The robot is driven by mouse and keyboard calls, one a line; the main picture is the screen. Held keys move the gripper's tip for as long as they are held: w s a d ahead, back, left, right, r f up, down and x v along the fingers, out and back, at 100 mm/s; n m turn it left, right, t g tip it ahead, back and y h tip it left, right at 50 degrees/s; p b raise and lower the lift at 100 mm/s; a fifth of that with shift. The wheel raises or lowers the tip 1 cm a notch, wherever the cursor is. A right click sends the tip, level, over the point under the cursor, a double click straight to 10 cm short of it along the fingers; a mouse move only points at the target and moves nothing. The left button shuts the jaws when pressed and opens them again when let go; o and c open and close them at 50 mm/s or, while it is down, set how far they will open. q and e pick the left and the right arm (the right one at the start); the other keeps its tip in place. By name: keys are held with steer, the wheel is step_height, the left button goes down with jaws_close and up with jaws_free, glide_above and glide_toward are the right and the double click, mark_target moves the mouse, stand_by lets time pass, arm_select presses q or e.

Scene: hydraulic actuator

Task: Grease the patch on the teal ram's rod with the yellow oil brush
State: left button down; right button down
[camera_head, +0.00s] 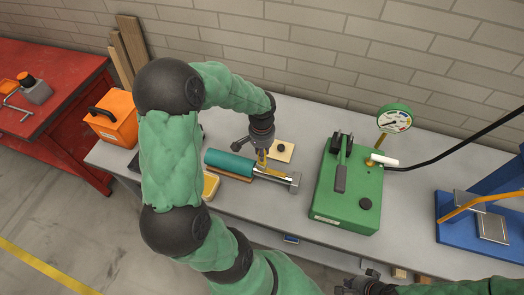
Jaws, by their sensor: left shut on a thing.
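The teal ram (230,163) lies on the grey workbench, with its rod (276,175) pointing right to a metal end piece (295,182). My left gripper (263,150) comes down from above and is shut on the yellow oil brush (262,161). The brush hangs at the rod, close to the ram's body; I cannot tell whether it touches. The patch on the rod is too small to make out. My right gripper (365,284) shows only partly at the bottom edge, and its fingers are unclear.
A green pump unit (345,190) with a gauge (394,119) stands right of the ram. A pale plate with a dark knob (281,150) lies behind it. A blue press frame (480,235) stands far right.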

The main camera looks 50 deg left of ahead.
arm_select(q)
steer(key=shift+s, duration=0.1)
steer(key=shift+s+a, duration=0.25)
steer(key=shift+a, duration=0.25)
steer(key=shift+w+d+r, duration=0.1)
steer(key=shift+w+d, duration=0.25)
steer(key=shift+d, duration=0.2)
steer(key=shift+w+d, duration=0.3)
steer(key=shift+d, duration=0.2)
steer(key=shift+s+a, duration=0.3)
steer(key=shift+a, duration=0.25)
steer(key=shift+s+a, duration=0.25)
steer(key=shift+a, duration=0.3)
steer(key=shift+w+d+f, duration=0.1)
steer(key=shift+w+d, duration=0.15)
steer(key=shift+d, duration=0.3)
steer(key=shift+w+d+f, duration=0.1)
steer(key=shift+w+d, duration=0.15)
steer(key=shift+d, duration=0.3)
steer(key=shift+s+a, duration=0.3)
steer(key=shift+a, duration=0.25)
steer(key=shift+s+a, duration=0.3)
steer(key=shift+a, duration=0.2)
steer(key=shift+w+d+r, duration=0.2)
steer(key=shift+w+d, duration=0.15)
steer(key=shift+d, duration=0.15)
